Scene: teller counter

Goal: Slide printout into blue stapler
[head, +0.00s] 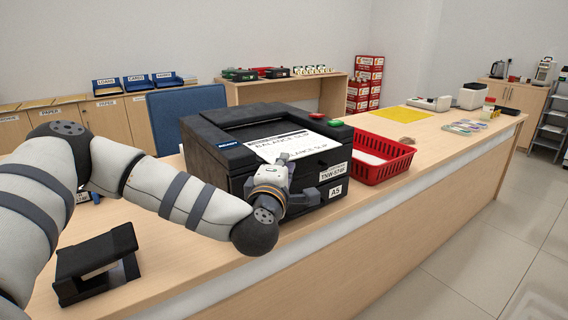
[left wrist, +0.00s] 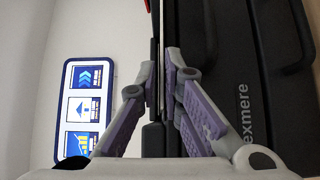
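The printout (head: 300,144), a white sheet marked "BALANCE SLIP", lies on top of the black printer (head: 235,185) and reaches over its front edge. My left gripper (head: 283,164) is at the printout's near edge. In the left wrist view its fingertips (left wrist: 161,75) are close together, with a thin pale sheet edge between them, so it looks shut on the printout. I cannot make out the blue stapler clearly; a small bluish thing (head: 88,197) sits partly hidden behind my left arm. My right gripper is not in view.
A red basket (head: 378,160) stands right of the printer. A black stand (head: 98,264) is on the counter at front left. A yellow mat (head: 399,114) lies farther right. The counter (head: 200,262) is clear between the stand and the printer.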

